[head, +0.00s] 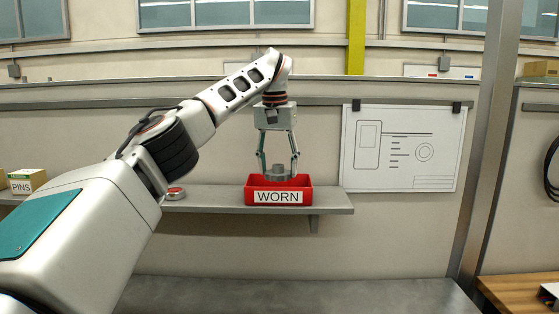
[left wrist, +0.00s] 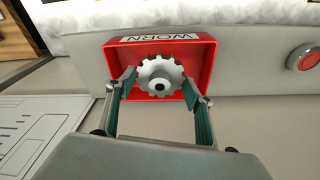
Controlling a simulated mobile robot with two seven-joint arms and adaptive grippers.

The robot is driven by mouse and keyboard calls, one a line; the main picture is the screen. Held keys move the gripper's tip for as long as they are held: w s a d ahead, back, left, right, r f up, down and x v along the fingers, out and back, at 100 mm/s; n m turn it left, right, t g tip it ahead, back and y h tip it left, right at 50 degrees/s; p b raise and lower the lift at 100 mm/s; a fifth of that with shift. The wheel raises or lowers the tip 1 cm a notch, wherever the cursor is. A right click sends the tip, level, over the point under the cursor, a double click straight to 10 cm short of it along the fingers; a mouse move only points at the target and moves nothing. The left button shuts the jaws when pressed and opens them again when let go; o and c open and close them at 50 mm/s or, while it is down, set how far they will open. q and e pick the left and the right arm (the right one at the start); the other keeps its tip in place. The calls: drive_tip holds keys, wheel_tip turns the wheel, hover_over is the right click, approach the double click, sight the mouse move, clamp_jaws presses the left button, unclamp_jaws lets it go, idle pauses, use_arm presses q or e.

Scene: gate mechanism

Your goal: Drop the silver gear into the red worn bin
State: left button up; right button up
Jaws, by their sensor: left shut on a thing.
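The silver gear (left wrist: 161,76) is a toothed grey disc with a dark centre hole. My left gripper (head: 279,174) is shut on the gear, with one finger on each side of it, and points down. The red bin (head: 279,196) with the label WORN stands on the grey shelf. The gear (head: 279,171) is over the bin's opening in the head view, close to its rim. In the left wrist view the red bin (left wrist: 207,52) lies behind the gear; how far the gear is above its floor I cannot tell. My right gripper is not in view.
The shelf (head: 335,200) runs along the wall. A round red-topped button (head: 175,192) sits left of the bin, and a box marked PINS (head: 27,181) stands farther left. A drawing sheet (head: 403,148) hangs on the wall at right. The shelf is clear right of the bin.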

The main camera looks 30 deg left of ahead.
use_arm(q)
drive_tip(key=shift+w+f, duration=0.1)
drive_tip(key=shift+f, duration=0.05)
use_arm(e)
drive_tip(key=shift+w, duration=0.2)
use_arm(q)
drive_tip(key=o, duration=1.4)
drive_tip(key=shift+o, duration=0.2)
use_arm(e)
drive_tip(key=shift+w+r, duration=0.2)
